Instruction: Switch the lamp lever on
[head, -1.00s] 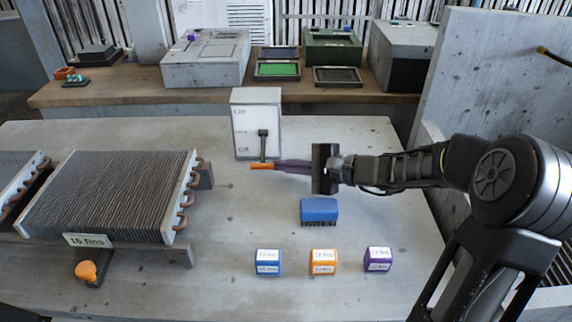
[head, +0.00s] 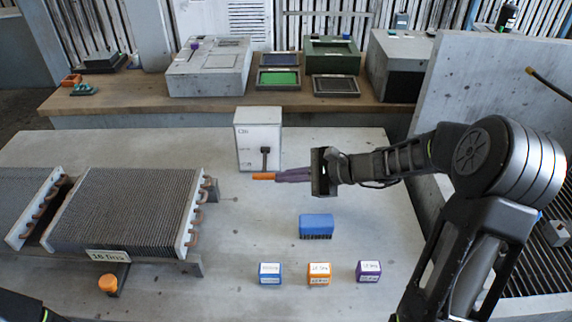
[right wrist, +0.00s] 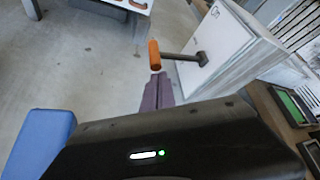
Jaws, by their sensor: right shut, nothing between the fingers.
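The lamp lever is a dark rod with an orange grip (head: 263,177) on the front of a white box (head: 258,125). The box is marked On near its top, with a smaller mark lower down. In the head view the lever points down, toward the lower mark. In the right wrist view the orange grip (right wrist: 154,55) stands out from the box face on its rod. My right gripper (head: 279,176) is shut and empty. Its purple fingers (right wrist: 160,78) end right beside the grip; I cannot tell whether they touch it. My left gripper is out of view.
A finned coil block (head: 125,212) stands on the left of the table. A blue block (head: 316,226) lies below my right gripper, with small blue, orange and purple labelled blocks (head: 318,273) in front. A grey wall (head: 500,85) is at the right.

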